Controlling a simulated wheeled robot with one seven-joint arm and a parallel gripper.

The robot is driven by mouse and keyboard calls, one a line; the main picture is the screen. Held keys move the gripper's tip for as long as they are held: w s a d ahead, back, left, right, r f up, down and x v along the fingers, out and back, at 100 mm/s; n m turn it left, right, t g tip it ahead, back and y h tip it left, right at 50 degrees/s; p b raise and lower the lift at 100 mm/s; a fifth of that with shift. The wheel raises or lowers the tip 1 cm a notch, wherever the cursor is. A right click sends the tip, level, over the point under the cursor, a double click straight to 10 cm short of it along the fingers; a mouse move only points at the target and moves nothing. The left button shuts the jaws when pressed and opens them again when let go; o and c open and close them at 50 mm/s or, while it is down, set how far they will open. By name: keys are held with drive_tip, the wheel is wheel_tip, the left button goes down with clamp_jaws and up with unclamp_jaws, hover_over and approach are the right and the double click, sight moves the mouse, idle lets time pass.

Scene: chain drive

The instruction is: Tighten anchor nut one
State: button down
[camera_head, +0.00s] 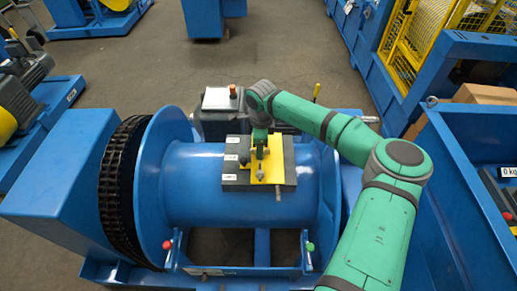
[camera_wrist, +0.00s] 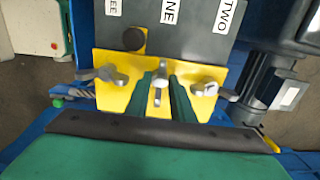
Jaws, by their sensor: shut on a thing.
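A yellow bracket (camera_wrist: 190,72) sits on a dark plate (camera_wrist: 195,42) with white labels; I read ONE, TWO and a cut-off label ending in EE. The silver anchor nut one (camera_wrist: 158,88) is in line with the ONE label. My gripper (camera_wrist: 163,95) is shut on it, with a green finger on each side. Other silver nuts stand at the left (camera_wrist: 113,76) and right (camera_wrist: 207,88) of the bracket. In the head view my gripper (camera_head: 260,150) reaches down over the bracket (camera_head: 274,160), partly hiding the middle nut.
The plate lies on top of a blue drum (camera_head: 190,190) with a black chain (camera_head: 120,170) around its left end. A grey box with an orange button (camera_head: 232,91) stands behind it. Blue machinery and a yellow cage (camera_head: 410,45) are at the right. Open floor (camera_head: 130,70) lies behind.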

drive_tip(key=shift+d, duration=0.45)
drive_tip(key=shift+a, duration=0.1)
drive_tip(key=shift+s+a, duration=0.1)
drive_tip(key=shift+a, duration=0.4)
drive_tip(key=c, duration=1.9)
unclamp_jaws()
drive_tip(key=shift+o, duration=0.2)
drive_tip(key=shift+d, duration=0.1)
drive_tip(key=shift+r, duration=0.5)
wheel_tip(320, 180, up, 10)
drive_tip(key=shift+s, duration=0.15)
drive_tip(key=shift+d+f, duration=0.1)
